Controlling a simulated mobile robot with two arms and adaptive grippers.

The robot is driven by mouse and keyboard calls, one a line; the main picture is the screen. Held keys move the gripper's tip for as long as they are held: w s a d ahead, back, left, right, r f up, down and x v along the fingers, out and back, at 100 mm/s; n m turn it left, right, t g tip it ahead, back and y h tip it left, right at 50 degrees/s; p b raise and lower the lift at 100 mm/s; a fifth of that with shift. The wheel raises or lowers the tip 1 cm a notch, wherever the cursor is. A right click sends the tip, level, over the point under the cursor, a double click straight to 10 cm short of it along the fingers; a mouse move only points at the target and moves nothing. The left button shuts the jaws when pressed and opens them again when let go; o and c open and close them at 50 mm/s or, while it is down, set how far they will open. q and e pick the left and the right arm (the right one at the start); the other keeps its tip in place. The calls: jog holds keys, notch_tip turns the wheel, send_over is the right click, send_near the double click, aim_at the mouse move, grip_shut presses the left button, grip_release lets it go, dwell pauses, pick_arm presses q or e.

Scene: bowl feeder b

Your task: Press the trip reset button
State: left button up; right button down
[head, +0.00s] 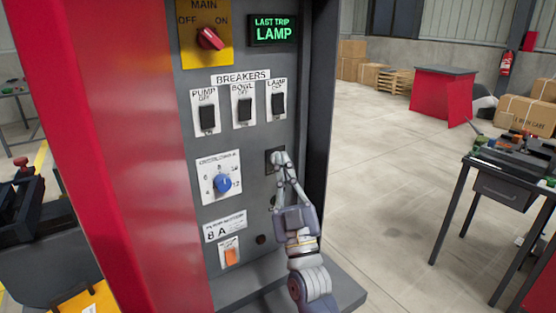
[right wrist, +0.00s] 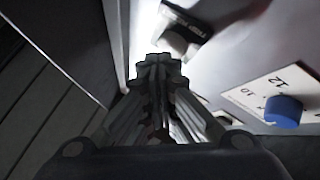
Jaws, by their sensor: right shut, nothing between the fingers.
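The trip reset button sits on a small dark plate (head: 269,153) on the grey panel (head: 262,100), mostly hidden behind my fingertips in the head view. In the right wrist view its label plate (right wrist: 195,22) and the grey round button (right wrist: 176,42) show just beyond the fingertips. My right gripper (head: 278,157) is shut and empty, its tips in front of this plate. In the right wrist view the gripper (right wrist: 160,62) points toward the button. I cannot tell whether the tips touch it. My left gripper is not in view.
Left of my gripper is a blue knob (head: 222,184). Three breaker switches (head: 243,109) and a red main switch (head: 210,38) are above. The cabinet's dark side edge (head: 318,100) stands close to the right. A workbench (head: 510,165) stands further right.

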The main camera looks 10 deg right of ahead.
jog(key=shift+w+a, duration=0.15)
jog(key=shift+w, duration=0.25)
dwell(0.3)
jog(key=shift+s, duration=0.1)
jog(key=shift+s+d+p, duration=0.25)
jog(key=shift+s+p, duration=0.05)
jog(key=shift+s, duration=0.4)
jog(key=s, duration=0.1)
jog(key=s+d+p, duration=0.1)
jog(key=s, duration=0.1)
jog(key=s+p, duration=0.1)
jog(key=shift+s+d, duration=0.35)
jog(key=shift+d, duration=0.05)
dwell(0.5)
